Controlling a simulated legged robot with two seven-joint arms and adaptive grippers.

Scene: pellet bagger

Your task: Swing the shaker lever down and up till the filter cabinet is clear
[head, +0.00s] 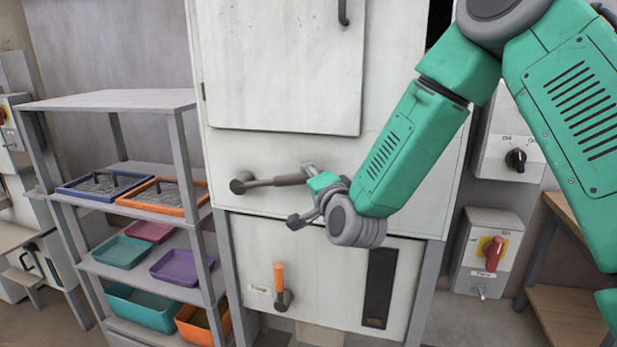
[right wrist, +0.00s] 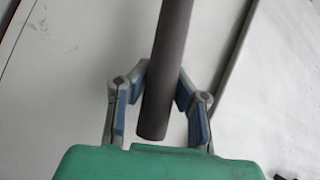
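The shaker lever (head: 275,181) is a dark grey bar on a round pivot on the front of the pale filter cabinet (head: 228,150). It points right, close to level. My right gripper (head: 301,195) is at its free end, with one finger above the bar and one below it. In the right wrist view the lever (right wrist: 168,60) runs between the two parted fingers, its blunt end near the green palm. The fingers look open around the bar, not clamped; whether one touches it I cannot tell. My left gripper is not in view.
A shelf rack (head: 110,100) with several coloured trays stands left of the cabinet. Below the lever are an orange-handled latch (head: 279,278) and a dark narrow window (head: 380,288). A switch box with a red knob (head: 493,253) and another with a black knob (head: 516,160) are at right.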

